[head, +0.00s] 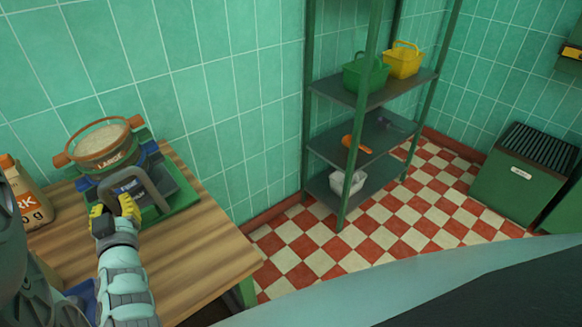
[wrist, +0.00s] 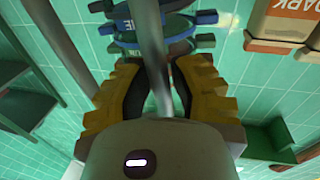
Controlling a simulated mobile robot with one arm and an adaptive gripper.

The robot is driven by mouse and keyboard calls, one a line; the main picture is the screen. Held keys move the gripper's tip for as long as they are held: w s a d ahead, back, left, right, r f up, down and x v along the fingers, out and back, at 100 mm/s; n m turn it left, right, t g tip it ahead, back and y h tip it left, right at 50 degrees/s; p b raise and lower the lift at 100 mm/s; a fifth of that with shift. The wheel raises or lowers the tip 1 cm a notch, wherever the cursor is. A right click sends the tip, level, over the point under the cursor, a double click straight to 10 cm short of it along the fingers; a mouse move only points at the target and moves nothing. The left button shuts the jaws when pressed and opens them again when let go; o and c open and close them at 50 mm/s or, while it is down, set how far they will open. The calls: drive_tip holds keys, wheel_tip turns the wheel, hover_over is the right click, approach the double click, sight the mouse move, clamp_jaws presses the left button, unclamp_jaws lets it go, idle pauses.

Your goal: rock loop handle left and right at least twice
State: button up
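A stack of round sieves stands on the wooden table at left in the head view. A tan-rimmed sieve marked LARGE (head: 103,146) is on top, with a blue one (head: 130,186) below. A grey loop handle (head: 152,188) stands out from the stack's near right side. My gripper (head: 117,205) is at the handle's near end. In the wrist view the handle's grey bar (wrist: 150,45) runs between the two yellow fingers with black pads (wrist: 160,85). Whether the pads press on the bar is unclear. The stack's far side is hidden.
A paper bag (head: 26,195) stands at the table's left. A green shelf unit (head: 357,101) with tubs stands right of the table, and a green bin (head: 524,172) farther right. The table's front right (head: 205,240) is bare. Tiled wall rises close behind the stack.

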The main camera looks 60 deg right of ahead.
drive_tip(key=o, duration=0.4)
drive_tip(key=v, duration=0.6)
drive_tip(key=shift+v, duration=0.8)
drive_tip(key=shift+w+r, duration=0.1)
